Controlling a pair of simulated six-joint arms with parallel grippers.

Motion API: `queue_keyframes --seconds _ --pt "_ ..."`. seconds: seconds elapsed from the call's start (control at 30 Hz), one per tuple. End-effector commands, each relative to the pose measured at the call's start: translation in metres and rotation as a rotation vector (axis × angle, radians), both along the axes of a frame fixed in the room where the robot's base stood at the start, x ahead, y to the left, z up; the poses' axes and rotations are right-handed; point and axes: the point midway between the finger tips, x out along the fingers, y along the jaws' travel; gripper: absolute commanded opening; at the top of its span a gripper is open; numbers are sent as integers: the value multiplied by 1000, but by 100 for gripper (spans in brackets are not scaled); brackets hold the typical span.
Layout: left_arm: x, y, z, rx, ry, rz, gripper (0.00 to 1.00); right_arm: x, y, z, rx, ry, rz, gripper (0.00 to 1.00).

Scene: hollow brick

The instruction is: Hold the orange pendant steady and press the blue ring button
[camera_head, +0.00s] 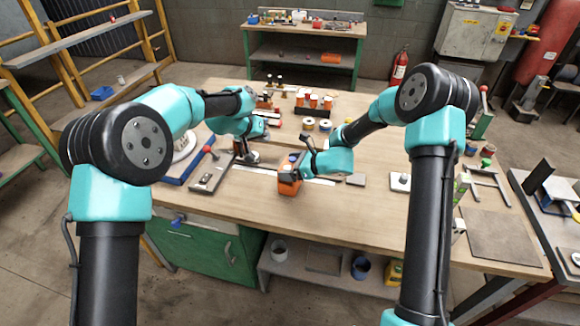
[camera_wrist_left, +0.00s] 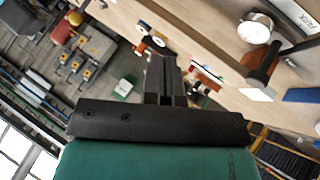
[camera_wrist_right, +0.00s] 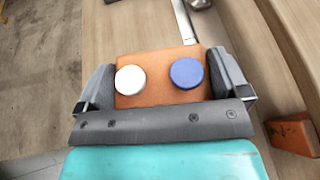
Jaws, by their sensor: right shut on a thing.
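The orange pendant (camera_head: 289,187) is a block near the table's front edge. In the right wrist view, its orange body (camera_wrist_right: 160,98) sits between the two fingers of my right gripper (camera_wrist_right: 162,75), which is shut on it. A white round button (camera_wrist_right: 130,79) and a blue round button (camera_wrist_right: 187,73) face that camera. No ring shape can be made out on the blue one. My left gripper (camera_head: 250,157) is left of the pendant and apart from it, above the table. In the left wrist view, its fingers (camera_wrist_left: 162,62) are together with nothing visible between them.
A blue-edged tray (camera_head: 190,165) and a grey metal tool (camera_head: 212,172) lie to the left. Orange-topped containers (camera_head: 313,101) and small cans (camera_head: 309,124) stand behind. A small grey plate (camera_head: 356,180) lies to the right. The table (camera_head: 240,205) is clear in front.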

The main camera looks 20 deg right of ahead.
Motion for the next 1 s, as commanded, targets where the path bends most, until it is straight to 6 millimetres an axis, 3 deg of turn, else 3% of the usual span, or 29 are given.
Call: queue_keyframes --seconds 0.1,0.3,0.77,1.0 --pt "-18 -37 18 -9 16 -71 0 0 0 0 1 -1 0 58" --pt "-40 -72 37 -17 38 -145 0 0 0 0 1 -1 0 58" --pt "-45 -79 40 -18 44 -161 0 0 0 1 1 -1 0 58" --pt "-45 -79 29 -16 47 -160 0 0 0 1 1 -1 0 58"
